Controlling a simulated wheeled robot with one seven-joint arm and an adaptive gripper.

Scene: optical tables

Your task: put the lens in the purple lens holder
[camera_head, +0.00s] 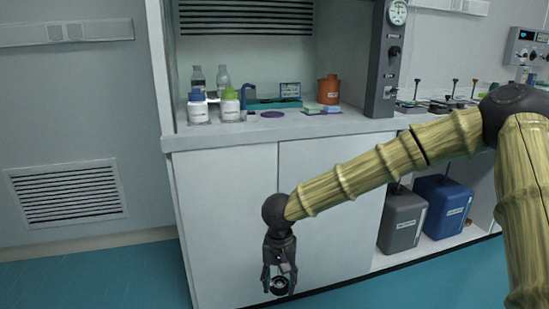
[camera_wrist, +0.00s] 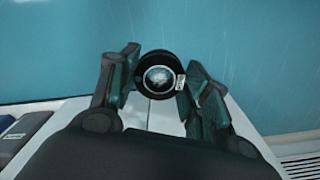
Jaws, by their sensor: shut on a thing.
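The lens (camera_head: 279,286), a clear disc in a black round mount, hangs in front of the white cabinet doors, below bench height. It also shows in the wrist view (camera_wrist: 158,78), with a small pale label on its right side. My gripper (camera_head: 280,277) points down and is shut on the lens mount, one finger on each side. The fingers also show in the wrist view (camera_wrist: 159,70). Several small posts with coloured tops (camera_head: 454,90) stand on the right bench. I cannot tell which of them, if any, is the purple lens holder.
A flat purple disc (camera_head: 272,114) lies on the left bench near white bottles (camera_head: 198,108) and an orange container (camera_head: 328,90). A grey instrument column (camera_head: 385,60) rises at this bench's right end. Grey (camera_head: 402,222) and blue (camera_head: 441,205) canisters stand below. Floor (camera_head: 90,280) at left is clear.

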